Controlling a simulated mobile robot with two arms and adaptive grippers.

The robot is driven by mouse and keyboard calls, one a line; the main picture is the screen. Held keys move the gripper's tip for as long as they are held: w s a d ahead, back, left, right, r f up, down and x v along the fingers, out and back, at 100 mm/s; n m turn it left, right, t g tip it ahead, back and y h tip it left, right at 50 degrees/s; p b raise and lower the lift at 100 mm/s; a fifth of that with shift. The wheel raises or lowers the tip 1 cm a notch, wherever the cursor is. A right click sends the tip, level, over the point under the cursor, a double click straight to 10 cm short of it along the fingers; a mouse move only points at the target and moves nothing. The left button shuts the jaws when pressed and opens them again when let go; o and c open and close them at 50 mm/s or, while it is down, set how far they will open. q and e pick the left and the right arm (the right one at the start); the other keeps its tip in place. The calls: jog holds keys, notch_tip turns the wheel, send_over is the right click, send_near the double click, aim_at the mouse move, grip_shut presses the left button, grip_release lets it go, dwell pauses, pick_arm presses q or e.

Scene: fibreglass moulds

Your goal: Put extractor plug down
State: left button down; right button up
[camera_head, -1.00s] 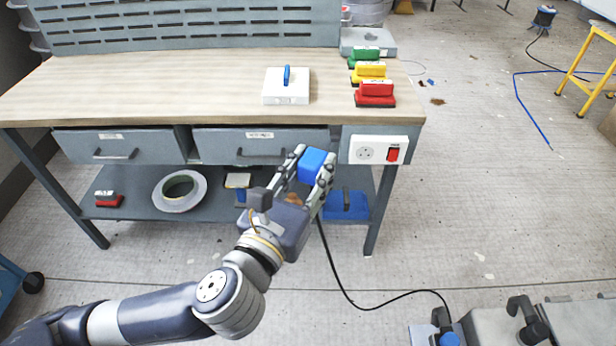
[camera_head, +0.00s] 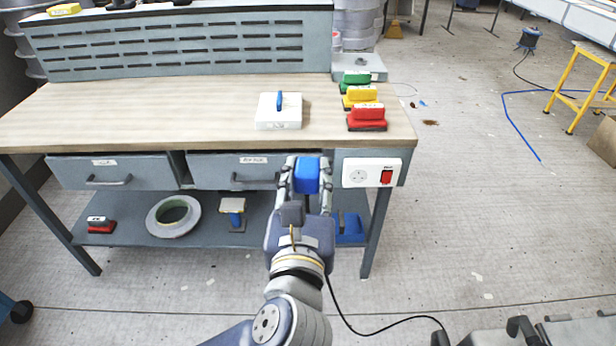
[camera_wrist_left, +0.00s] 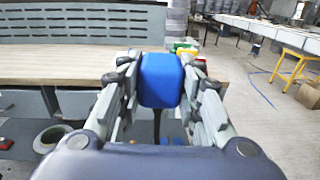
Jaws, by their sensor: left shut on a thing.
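The extractor plug (camera_head: 307,175) is a blue block with a black cable hanging below it. My left gripper (camera_head: 306,178) is shut on it and holds it in the air in front of the workbench, left of the wall-type socket panel. In the left wrist view the blue plug (camera_wrist_left: 160,80) sits between the two fingers, with the cable dropping beneath it. The white socket panel (camera_head: 371,173) with a red switch (camera_head: 386,177) is on the bench front, and nothing is plugged into its socket. My right gripper is not in view.
The wooden bench top (camera_head: 190,112) carries a white box with a blue handle (camera_head: 279,111) and red, yellow and green blocks (camera_head: 367,118) at its right end. The left part of the top is clear. The lower shelf holds a tape roll (camera_head: 173,217). Open floor lies to the right.

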pick_arm(q)
jog(key=m+h, duration=0.1)
jog(key=a+f+m+h, duration=0.1)
jog(key=h, duration=0.1)
jog(key=m+h, duration=0.1)
jog(key=shift+s+a+f+g, duration=0.15)
jog(key=shift+s+f+g, duration=0.15)
jog(key=shift+f+g, duration=0.1)
jog(key=s+a+f+m+g+h, duration=0.1)
jog(key=f+m+g+h, duration=0.3)
jog(key=m+g+h, duration=0.2)
jog(key=s+a+f+m+g+h, duration=0.1)
jog(key=a+f+m+g+h, duration=0.1)
jog(key=m+g+h, duration=0.4)
jog(key=shift+s+a+f+m+g+h, duration=0.15)
jog(key=shift+a+f+m+g+h, duration=0.45)
jog(key=shift+g, duration=1.4)
jog(key=shift+d+f, duration=0.25)
jog(key=shift+d, duration=0.05)
jog(key=shift+s, duration=0.1)
